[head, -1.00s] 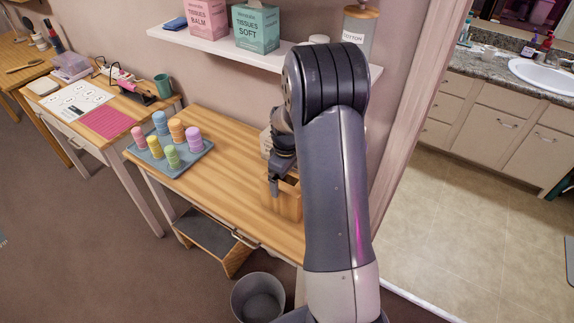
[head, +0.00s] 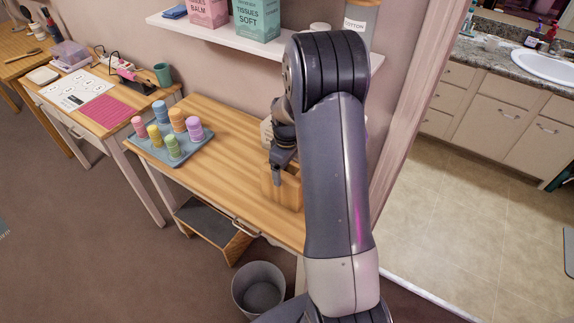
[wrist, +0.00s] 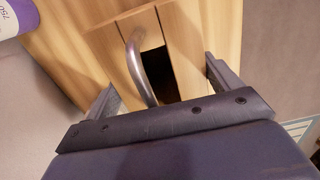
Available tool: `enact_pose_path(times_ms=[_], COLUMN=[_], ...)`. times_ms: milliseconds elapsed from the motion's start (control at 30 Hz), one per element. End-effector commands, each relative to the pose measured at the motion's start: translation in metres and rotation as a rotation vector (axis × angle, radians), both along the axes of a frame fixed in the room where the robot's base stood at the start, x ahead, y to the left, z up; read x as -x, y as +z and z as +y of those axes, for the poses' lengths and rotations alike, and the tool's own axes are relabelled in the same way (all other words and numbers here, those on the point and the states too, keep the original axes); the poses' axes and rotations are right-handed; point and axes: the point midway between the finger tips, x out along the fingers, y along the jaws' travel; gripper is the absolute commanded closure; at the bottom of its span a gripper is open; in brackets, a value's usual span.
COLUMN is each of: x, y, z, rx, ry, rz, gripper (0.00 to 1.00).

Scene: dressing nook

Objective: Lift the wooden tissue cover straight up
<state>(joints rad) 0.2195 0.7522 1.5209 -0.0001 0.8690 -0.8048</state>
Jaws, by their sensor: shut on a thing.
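The wooden tissue cover (head: 287,196) is a light wood box at the right part of the wooden table (head: 230,150); my arm hides its right side. In the wrist view, its slatted top (wrist: 115,47) has a dark opening and a curved metal handle (wrist: 139,65). My gripper (head: 279,180) is at the cover's top. In the wrist view, its two fingers (wrist: 160,78) are far apart, one on each side of the cover, shut on it. The handle lies between them. I cannot tell whether there is a gap under the cover.
A grey-blue tray (head: 190,152) with several coloured rolls stands on the table's left part. A shelf (head: 215,33) with tissue boxes hangs above. A white bottle with a purple label (wrist: 18,15) is close beside the cover. A bin (head: 258,289) stands below on the floor.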

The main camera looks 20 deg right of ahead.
Motion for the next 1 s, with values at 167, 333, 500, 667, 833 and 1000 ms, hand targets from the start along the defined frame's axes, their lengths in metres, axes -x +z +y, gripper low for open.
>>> enact_pose_path(times_ms=[167,333,500,667,833,1000], x=[-0.001,-0.001,-0.001,-0.001,-0.001,0.0], y=[0.012,0.024,0.036,0.047,0.059,0.071], z=[0.0,0.0,0.0,0.0,0.0,0.0], rx=[0.001,0.0,0.0,0.001,0.0,0.0], ry=[0.0,0.0,0.0,0.0,0.0,0.0], rz=[-0.003,-0.001,-0.001,-0.003,-0.001,-0.001], gripper=[0.45,0.45,0.45,0.45,0.45,0.45])
